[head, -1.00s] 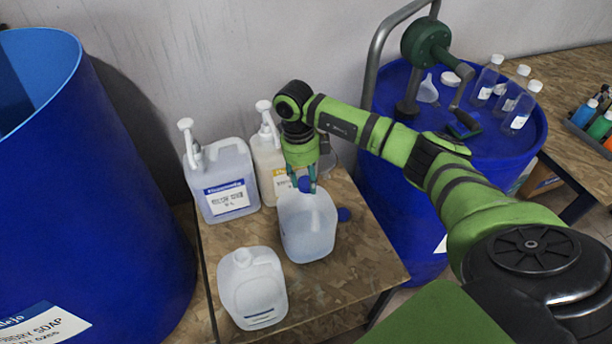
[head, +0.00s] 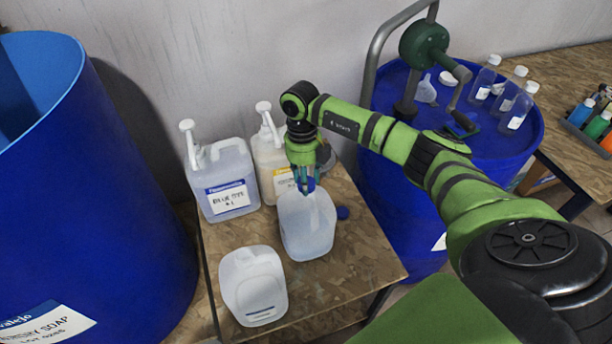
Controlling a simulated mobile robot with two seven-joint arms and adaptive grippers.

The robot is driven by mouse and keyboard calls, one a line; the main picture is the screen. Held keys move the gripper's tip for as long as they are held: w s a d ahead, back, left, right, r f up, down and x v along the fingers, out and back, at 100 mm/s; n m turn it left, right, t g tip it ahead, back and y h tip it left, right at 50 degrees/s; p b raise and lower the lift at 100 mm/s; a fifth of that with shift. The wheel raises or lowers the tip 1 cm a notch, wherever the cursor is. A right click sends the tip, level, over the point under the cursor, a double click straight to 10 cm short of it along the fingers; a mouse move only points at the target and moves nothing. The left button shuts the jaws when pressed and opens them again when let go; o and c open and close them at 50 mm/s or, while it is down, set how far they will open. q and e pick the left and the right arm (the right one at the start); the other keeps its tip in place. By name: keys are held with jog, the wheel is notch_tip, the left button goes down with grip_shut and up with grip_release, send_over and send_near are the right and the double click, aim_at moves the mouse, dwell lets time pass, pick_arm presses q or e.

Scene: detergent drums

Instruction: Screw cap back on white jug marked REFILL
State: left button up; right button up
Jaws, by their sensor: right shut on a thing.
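A white translucent jug (head: 308,232) stands upright on the wooden table in the head view. No REFILL marking is readable on the side I see. My right gripper (head: 305,184) points down over the jug's top and is shut on a blue cap (head: 309,185). The cap is at the jug's mouth; I cannot tell whether it is seated on the thread. A second white jug (head: 253,288) stands in front to the left, with its mouth uncapped and a label low on its front. My left gripper is not in view.
Two pump jugs, one labelled blue (head: 222,180) and one yellowish (head: 270,160), stand close behind. Large blue drums stand left (head: 90,200) and right (head: 400,200). The table's front right (head: 350,275) is clear.

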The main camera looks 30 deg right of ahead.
jog(key=shift+s+f, duration=0.15)
jog(key=o, duration=0.5)
jog(key=shift+o, duration=0.2)
jog(key=shift+r, duration=0.3)
jog(key=shift+f+n+b, duration=0.1)
jog(key=shift+n+b, duration=0.4)
jog(key=shift+n, duration=0.6)
jog(key=n+b, duration=0.1)
jog(key=n, duration=0.1)
jog(key=shift+n+h, duration=0.3)
jog(key=shift+n, duration=0.5)
jog(key=shift+b, duration=0.3)
